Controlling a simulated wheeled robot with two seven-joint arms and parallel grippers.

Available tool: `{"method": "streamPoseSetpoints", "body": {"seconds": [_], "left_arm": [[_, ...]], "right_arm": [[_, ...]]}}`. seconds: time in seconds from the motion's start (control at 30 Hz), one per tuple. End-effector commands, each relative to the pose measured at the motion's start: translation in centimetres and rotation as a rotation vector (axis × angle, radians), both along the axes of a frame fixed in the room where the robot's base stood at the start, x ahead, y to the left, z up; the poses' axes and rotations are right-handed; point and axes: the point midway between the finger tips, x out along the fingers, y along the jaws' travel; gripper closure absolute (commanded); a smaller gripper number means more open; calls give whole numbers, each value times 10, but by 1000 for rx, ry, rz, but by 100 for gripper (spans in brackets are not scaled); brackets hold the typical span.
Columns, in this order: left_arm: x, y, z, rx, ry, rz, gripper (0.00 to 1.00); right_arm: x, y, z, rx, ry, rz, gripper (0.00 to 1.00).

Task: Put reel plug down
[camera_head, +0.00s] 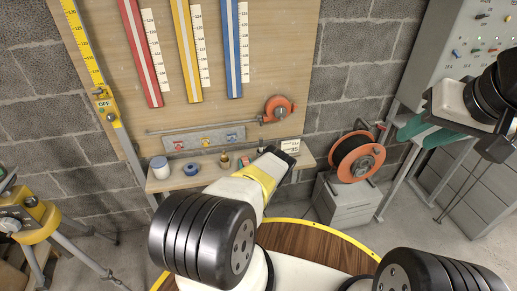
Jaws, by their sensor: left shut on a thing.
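My left arm reaches from the bottom centre toward the wooden shelf, and its dark left gripper (283,157) is at the shelf's right part. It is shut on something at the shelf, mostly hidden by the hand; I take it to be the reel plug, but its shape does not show. The orange reel (367,161) with a black drum stands on a grey cabinet to the right of the shelf. My right gripper (497,147) is at the right edge, well away from the shelf; its fingers are too unclear to tell open or shut.
The shelf (219,180) carries a white jar (160,168), a blue ring (191,169) and small brass pieces. A round wooden table (312,241) with a yellow rim lies below my left arm. A yellow tripod device stands left.

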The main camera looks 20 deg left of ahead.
Motion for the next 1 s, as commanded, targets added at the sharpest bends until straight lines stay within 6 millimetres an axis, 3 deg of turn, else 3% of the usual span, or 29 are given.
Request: {"method": "streamPoseSetpoints", "body": {"seconds": [0.1, 0.13, 0.2, 0.23, 0.63, 1.0], "left_arm": [[0, 0, -3, 1, -1, -1, 100], [0, 0, -3, 0, 0, 0, 59], [0, 0, -3, 0, 0, 0, 45], [0, 0, -3, 0, 0, 0, 43], [-2, -2, 0, 0, 2, 0, 43], [-65, -41, 0, 2, 4, -3, 43]], "right_arm": [[0, 0, 0, 0, 0, 0, 64], [0, 0, 0, 0, 0, 0, 64], [0, 0, 0, 0, 0, 0, 64], [0, 0, 0, 0, 0, 0, 64], [0, 0, 0, 0, 0, 0, 64], [0, 0, 0, 0, 0, 0, 64]]}}
